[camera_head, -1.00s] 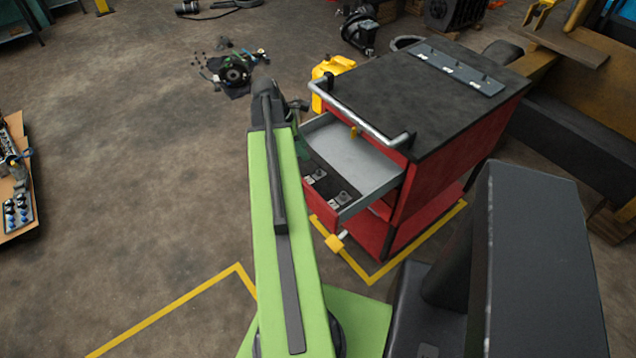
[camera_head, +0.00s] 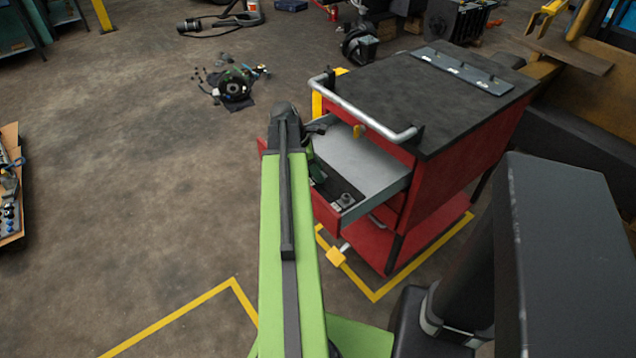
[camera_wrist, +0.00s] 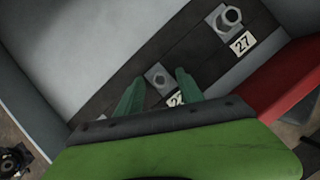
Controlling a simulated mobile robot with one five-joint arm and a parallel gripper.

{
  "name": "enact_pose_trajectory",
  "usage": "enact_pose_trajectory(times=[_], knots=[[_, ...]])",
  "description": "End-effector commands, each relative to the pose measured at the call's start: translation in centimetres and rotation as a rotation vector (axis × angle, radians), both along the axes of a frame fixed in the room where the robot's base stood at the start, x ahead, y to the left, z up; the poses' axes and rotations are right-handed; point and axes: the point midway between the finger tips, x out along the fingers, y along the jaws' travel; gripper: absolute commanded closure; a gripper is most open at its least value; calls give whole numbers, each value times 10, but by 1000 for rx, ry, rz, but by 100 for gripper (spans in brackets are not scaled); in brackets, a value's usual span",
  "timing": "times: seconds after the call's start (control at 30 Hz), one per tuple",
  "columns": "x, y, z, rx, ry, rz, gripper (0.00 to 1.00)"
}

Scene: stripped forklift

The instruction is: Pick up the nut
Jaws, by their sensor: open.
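In the wrist view, a grey metal nut (camera_wrist: 158,78) sits on a small light plate in a dark strip inside the open drawer (camera_wrist: 90,40). A label below it is partly hidden by my gripper. My gripper (camera_wrist: 160,88) has two green fingers, open, one on each side of this nut; I cannot tell how far above it they are. A larger nut (camera_wrist: 229,17) with a label reading 27 lies to the upper right. In the head view, one nut (camera_head: 345,200) shows in the drawer, while my arm mostly hides my gripper.
The drawer belongs to a red cart (camera_head: 455,150) with a dark top and a metal handle (camera_head: 365,115). The drawer's red front (camera_wrist: 285,85) is close to the right of my gripper. A yellow floor line (camera_head: 180,318) and open floor lie to the left.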

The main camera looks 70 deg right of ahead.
Motion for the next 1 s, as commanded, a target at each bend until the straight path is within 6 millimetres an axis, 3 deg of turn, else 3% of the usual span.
enact_pose_trajectory(times=[0.07,0.4,0.77,1.0], knots=[[-1,1,0,5,-1,-3,55],[-1,2,-1,6,-1,-4,99],[-2,2,1,7,-1,-5,100],[-2,1,34,5,0,-5,100]])
